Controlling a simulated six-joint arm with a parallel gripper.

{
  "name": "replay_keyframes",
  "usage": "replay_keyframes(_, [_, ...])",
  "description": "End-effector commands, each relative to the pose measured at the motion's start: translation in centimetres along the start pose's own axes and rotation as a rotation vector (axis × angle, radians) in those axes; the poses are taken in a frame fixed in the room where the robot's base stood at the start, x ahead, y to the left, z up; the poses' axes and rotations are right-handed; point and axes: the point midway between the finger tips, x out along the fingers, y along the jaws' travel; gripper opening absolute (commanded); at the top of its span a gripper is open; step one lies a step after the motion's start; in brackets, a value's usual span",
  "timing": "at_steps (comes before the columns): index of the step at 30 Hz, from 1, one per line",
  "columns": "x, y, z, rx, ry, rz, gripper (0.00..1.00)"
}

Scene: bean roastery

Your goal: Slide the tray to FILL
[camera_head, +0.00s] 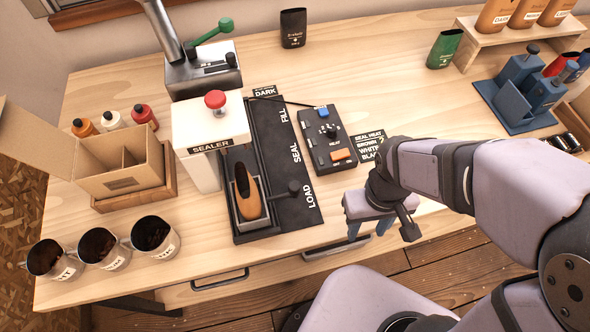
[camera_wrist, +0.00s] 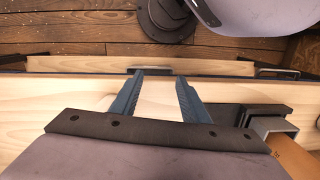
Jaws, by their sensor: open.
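The tray (camera_head: 253,222) is a grey metal holder on a black slide track (camera_head: 270,124) marked LOAD, SEAL and FILL. It sits at the LOAD end, the end nearest the table's front edge. A brown pouch (camera_head: 247,192) stands in it. A black knob (camera_head: 293,187) is at the tray's right side, by the word LOAD. My gripper (camera_head: 369,232) is open and empty, pointing down over the front edge, right of the tray and apart from it. In the wrist view, my gripper's blue fingers (camera_wrist: 159,76) have bare wood between them, and the tray (camera_wrist: 268,127) shows at lower right.
The white sealer (camera_head: 200,133) with a red button stands left of the track. A control box (camera_head: 328,138) and a black label card (camera_head: 368,147) lie right of it. Metal cups (camera_head: 103,249) and an open carton (camera_head: 120,165) are at left. Drawer handles (camera_head: 220,280) line the front.

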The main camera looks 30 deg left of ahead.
Motion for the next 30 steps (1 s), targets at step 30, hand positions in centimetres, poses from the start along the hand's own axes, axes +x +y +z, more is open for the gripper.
replay_keyframes(30, [-11.5,-13.7,-11.0,-0.588,0.074,-0.011,0.42])
